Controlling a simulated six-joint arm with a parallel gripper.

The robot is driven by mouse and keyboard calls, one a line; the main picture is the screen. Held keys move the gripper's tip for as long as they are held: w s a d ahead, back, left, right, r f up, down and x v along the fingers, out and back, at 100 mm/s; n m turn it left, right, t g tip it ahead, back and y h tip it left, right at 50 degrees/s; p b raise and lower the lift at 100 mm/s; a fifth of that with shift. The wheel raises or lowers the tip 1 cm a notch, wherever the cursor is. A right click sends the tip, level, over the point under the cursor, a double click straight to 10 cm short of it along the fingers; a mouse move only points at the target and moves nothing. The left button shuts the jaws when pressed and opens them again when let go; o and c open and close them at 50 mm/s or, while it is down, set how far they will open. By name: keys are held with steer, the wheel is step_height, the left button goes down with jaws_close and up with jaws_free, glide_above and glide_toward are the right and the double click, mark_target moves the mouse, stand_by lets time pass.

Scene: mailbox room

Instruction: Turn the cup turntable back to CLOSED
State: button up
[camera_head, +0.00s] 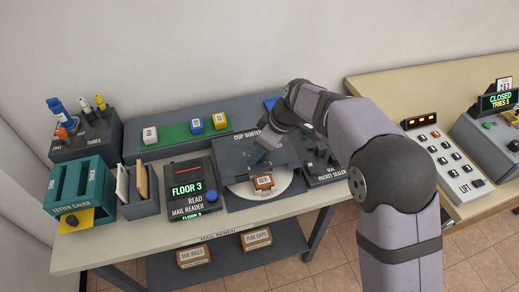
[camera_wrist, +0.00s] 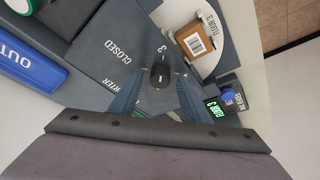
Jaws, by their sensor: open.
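The cup sorter (camera_head: 237,150) is a dark grey unit with a white round turntable (camera_head: 284,182) at its front. A brown box with a white label (camera_head: 263,181) stands on the turntable; it also shows in the wrist view (camera_wrist: 194,42). In the wrist view a black knob (camera_wrist: 160,73) rises from the sorter's dark top, with the marks "CLOSED" and "3" near it. The white turntable edge (camera_wrist: 224,32) there reads "FLOOR 3". My gripper (camera_wrist: 157,88) is open, its blue fingers on either side of the knob. I cannot tell whether they touch it.
The mail reader (camera_head: 188,188), showing "FLOOR 3", stands close left of the sorter. The packet sealer (camera_head: 322,172) stands close right, partly behind my arm. A blue "OUT" tray (camera_wrist: 27,68) shows in the wrist view.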

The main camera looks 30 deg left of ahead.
jaws_close()
steer(key=shift+w+n, duration=0.1)
steer(key=shift+n, duration=0.5)
steer(key=shift+n+g, duration=0.6)
steer(key=shift+n, duration=0.4)
steer(key=shift+w+r+n+g+h+p, duration=0.1)
steer(key=shift+n+g+h+p, duration=0.35)
steer(key=shift+n, duration=0.95)
steer(key=shift+w+a+n+g+p, duration=0.1)
steer(key=shift+n+g+p, duration=0.35)
steer(key=shift+n+p, duration=1)
steer(key=shift+n+g+h+p, duration=0.3)
steer(key=shift+n+h+p, duration=0.15)
steer(key=shift+n+p, duration=0.7)
steer(key=shift+a+n+p, duration=0.1)
steer(key=shift+n+p, duration=0.3)
steer(key=shift+p, duration=0.2)
